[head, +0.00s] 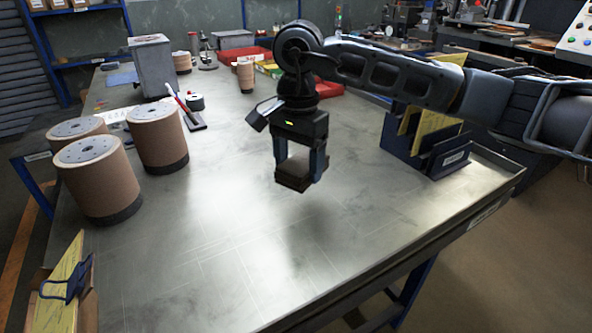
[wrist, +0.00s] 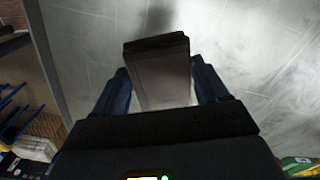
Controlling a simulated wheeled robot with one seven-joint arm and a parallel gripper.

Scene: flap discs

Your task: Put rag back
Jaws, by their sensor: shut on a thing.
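My gripper (head: 300,160) hangs over the middle of the metal table, pointing down. It is shut on a grey-brown, block-like thing (head: 293,181) with a darker lower edge, held clear of the tabletop. In the wrist view the held thing (wrist: 162,78) sits between the two blue fingers, with its dark end away from the camera. I cannot tell for sure whether it is the rag. No other cloth is clearly seen.
Several tan cylinders with grey tops (head: 97,175) stand at the left of the table (head: 215,260). A grey box (head: 153,66) and a brush (head: 188,110) are behind them. A blue rack with yellow folders (head: 425,140) stands at the right. The front middle is clear.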

